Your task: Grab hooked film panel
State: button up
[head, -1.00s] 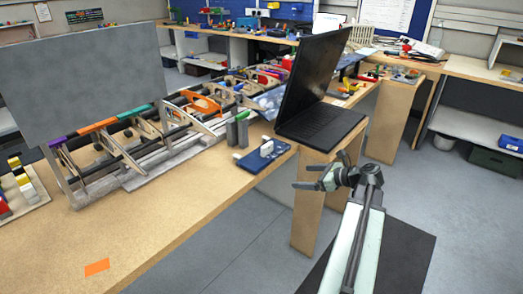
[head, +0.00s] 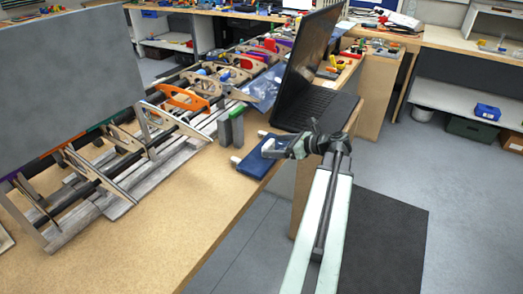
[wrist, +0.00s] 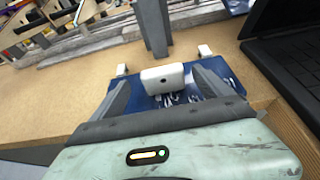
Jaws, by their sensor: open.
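The dark blue panel (head: 255,163) lies flat near the table's right edge, with white hook-like pieces at its far side. In the wrist view the blue panel (wrist: 235,88) carries a white block (wrist: 165,79) with a dark dot. A white piece (wrist: 121,70) projects at its far left corner and another (wrist: 205,50) at its far right. My gripper (head: 284,148) is open at the panel's right end. In the wrist view my gripper's fingers (wrist: 162,92) are on either side of the white block, apart from it; contact with the panel cannot be told.
A laptop (head: 305,100) stands open just behind and right of my gripper. The wing frame (head: 130,150) and a large grey sheet (head: 70,80) fill the left. The front table surface (head: 170,225) is clear.

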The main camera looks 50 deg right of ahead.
aim_at(261, 145)
jog(key=shift+b+x, duration=0.45)
jog(key=shift+x, duration=0.7)
jog(key=shift+b+x, duration=0.9)
jog(key=shift+x, duration=1.9)
jog(key=shift+d+r, duration=0.1)
jog(key=shift+d, duration=0.05)
jog(key=c, duration=1.6)
jog(key=shift+o, duration=0.2)
jog(key=shift+r, duration=0.15)
jog(key=shift+r+p, duration=0.3)
jog(key=shift+p, duration=0.15)
notch_tip(261, 145, up, 3)
jog(key=p, duration=0.3)
jog(key=shift+r, duration=0.1)
jog(key=s+d+p, duration=0.1)
jog(key=s+d, duration=0.1)
jog(key=s, duration=1.3)
jog(key=shift+s+d+r, duration=0.35)
jog(key=shift+s+r, duration=0.05)
jog(key=shift+r, duration=0.05)
